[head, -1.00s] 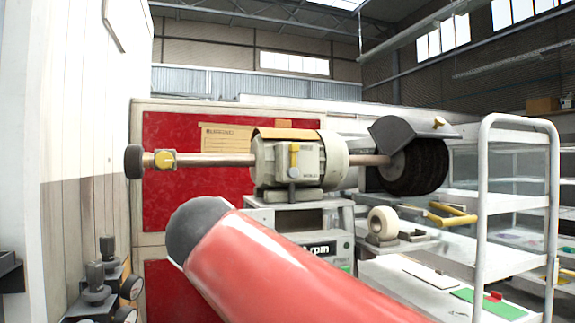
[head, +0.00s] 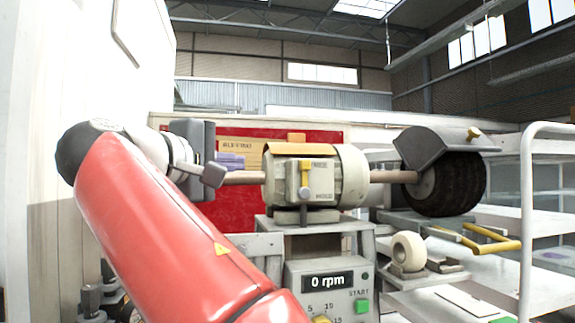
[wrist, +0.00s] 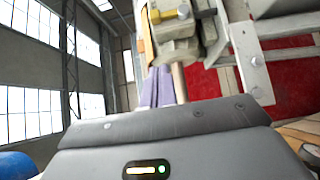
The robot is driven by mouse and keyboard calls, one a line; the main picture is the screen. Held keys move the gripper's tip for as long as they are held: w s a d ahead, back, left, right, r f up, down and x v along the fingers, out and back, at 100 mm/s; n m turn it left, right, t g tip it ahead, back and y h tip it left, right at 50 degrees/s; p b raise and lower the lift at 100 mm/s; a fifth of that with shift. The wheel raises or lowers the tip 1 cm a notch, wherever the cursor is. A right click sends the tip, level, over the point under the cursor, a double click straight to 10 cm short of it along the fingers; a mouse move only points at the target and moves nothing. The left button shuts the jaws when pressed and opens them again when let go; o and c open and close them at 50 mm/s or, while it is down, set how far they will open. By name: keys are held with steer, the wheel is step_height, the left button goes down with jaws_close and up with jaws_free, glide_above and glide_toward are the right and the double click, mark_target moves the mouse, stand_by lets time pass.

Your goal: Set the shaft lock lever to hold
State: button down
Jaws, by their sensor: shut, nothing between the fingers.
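The shaft lock lever (head: 305,178) is a yellow-handled lever on the front of the beige motor (head: 345,175) in the head view. It stands upright, handle up, above a grey pivot. Small labels sit beside its upper and lower ends, too blurred to read surely. My gripper (head: 213,176) is shut and empty, left of the motor, in front of the left part of the shaft (head: 243,178). It is apart from the lever in the picture.
A dark brush wheel (head: 460,190) under a grey guard (head: 440,148) is on the right shaft end. Below the motor is a control box (head: 330,285) reading 0 rpm. A white rack (head: 527,220) stands at right; a white wall (head: 80,60) at left.

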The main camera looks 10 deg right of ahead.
steer(key=shift+w+d, duration=0.1)
glide_toward(299, 165)
steer(key=x, duration=0.6)
steer(key=shift+w, duration=0.3)
